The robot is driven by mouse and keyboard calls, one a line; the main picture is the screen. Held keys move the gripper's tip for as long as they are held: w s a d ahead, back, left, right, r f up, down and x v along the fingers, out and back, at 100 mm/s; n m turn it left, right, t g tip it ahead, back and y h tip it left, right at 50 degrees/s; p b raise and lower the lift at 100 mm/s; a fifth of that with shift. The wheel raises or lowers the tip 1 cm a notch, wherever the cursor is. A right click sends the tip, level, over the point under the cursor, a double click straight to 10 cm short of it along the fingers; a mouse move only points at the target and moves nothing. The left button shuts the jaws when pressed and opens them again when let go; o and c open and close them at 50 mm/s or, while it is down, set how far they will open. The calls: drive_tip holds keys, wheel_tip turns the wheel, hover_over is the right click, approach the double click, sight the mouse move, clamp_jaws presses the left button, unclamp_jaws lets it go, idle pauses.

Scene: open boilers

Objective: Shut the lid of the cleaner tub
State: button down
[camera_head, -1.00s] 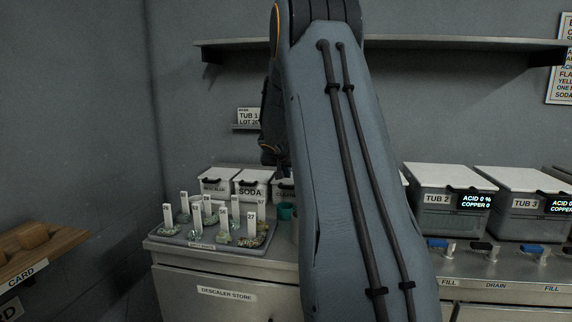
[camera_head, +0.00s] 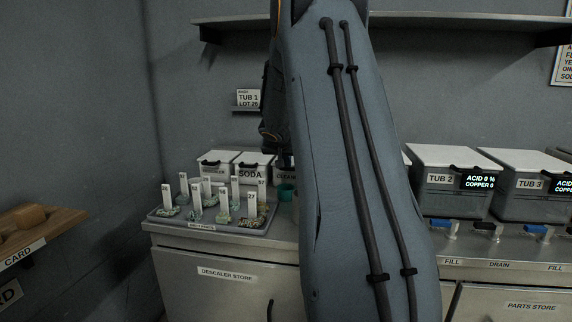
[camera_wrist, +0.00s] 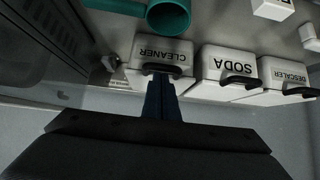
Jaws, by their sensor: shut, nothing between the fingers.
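The cleaner tub (camera_wrist: 165,52), a small pale box with a CLEANER label and a dark handle, is at the upper middle of the wrist view, upside down there. In the head view the cleaner tub (camera_head: 285,172) is mostly behind my arm. My gripper (camera_wrist: 159,84) is shut and empty, its fingertips at the tub's dark handle. I cannot tell whether they touch it. My gripper covers much of the area behind the handle, so how far the lid stands open cannot be told.
The soda tub (camera_wrist: 230,65) and descaler tub (camera_wrist: 286,75) stand in a row beside it. A teal cup (camera_wrist: 168,17) is in front. A parts tray (camera_head: 165,222) with labelled pieces lies nearby. A shelf (camera_head: 450,20) crosses the wall above.

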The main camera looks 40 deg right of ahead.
drive_tip(key=shift+s+a+f+b, duration=0.1)
drive_tip(key=shift+f+b, duration=0.55)
drive_tip(key=shift+b, duration=0.2)
drive_tip(key=shift+r, duration=0.15)
drive_tip(key=r+v, duration=0.1)
drive_tip(key=v, duration=1.2)
drive_tip(key=shift+w+d, duration=0.3)
